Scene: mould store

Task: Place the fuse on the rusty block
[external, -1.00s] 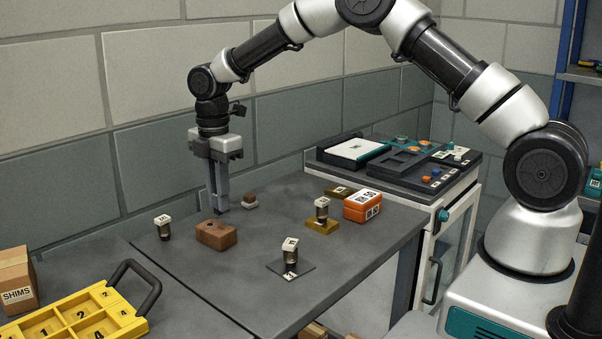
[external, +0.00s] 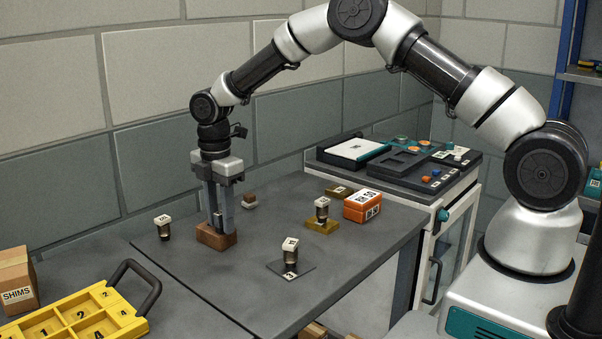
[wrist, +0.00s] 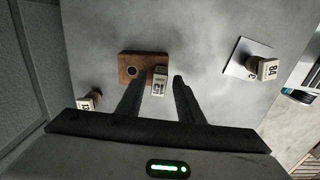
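The rusty block (external: 215,241) is a low brown block on the grey table; the wrist view shows it (wrist: 128,62) with a round dark hole in its top. A fuse (wrist: 160,82), pale-capped with a dark label, appears upright at the block's right end in the wrist view, between my fingers. My gripper (external: 218,231) points straight down at the block. In the wrist view, its fingers (wrist: 162,77) stand apart with a narrow gap on each side of the fuse. In the external view the fingers hide this fuse, and its contact with the block is unclear.
Similar fuses stand on the table at left (external: 163,228), on a dark plate (external: 304,268) and on a brass block (external: 332,228). An orange box (external: 362,206) and a small brown block (external: 249,198) are behind. A yellow tray (external: 75,318) lies front left.

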